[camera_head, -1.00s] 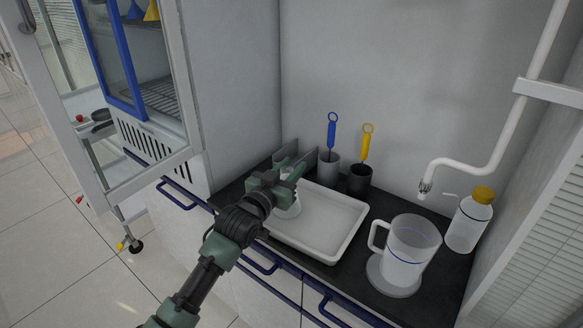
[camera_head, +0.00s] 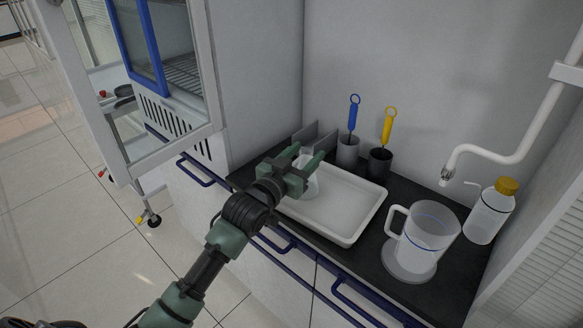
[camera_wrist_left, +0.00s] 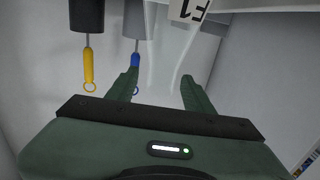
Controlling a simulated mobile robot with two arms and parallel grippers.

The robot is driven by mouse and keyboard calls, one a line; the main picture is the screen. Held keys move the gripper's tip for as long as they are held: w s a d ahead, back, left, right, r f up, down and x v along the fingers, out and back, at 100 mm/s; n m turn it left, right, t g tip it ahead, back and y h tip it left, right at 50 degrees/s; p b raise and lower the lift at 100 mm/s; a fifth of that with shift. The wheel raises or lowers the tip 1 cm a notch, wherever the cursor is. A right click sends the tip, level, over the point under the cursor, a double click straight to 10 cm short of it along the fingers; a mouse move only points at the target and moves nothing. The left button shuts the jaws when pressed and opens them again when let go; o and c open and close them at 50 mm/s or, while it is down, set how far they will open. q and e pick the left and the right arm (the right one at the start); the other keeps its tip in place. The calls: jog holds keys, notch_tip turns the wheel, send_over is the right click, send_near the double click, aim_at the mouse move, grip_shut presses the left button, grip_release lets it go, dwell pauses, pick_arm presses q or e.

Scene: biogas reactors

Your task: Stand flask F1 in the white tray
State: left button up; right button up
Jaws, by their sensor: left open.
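Flask F1, clear with a white base area (camera_head: 311,188), stands in the left end of the white tray (camera_head: 350,236). It looks upright, though my gripper hides its upper part. In the left wrist view its label "F1" (camera_wrist_left: 194,11) shows at the top edge. My left gripper (camera_head: 308,155) is open at the flask's upper part. In the left wrist view its two fingers (camera_wrist_left: 160,85) are apart, with faint clear outlines beyond them; whether they touch the glass I cannot tell. My right gripper is not in view.
Behind the tray stand a grey holder (camera_head: 347,152) with a blue-handled brush (camera_head: 353,115) and a dark holder (camera_head: 379,164) with a yellow-handled one (camera_head: 389,128). A jug (camera_head: 425,236), a bottle (camera_head: 490,215) and a tap pipe (camera_head: 500,154) are at right.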

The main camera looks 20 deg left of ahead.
pick_arm(q)
jog(key=s+a, duration=0.1)
jog(key=s, duration=0.7)
jog(key=shift+s+a+b, duration=0.3)
jog(key=shift+s+a, duration=0.05)
jog(key=shift+s, duration=0.05)
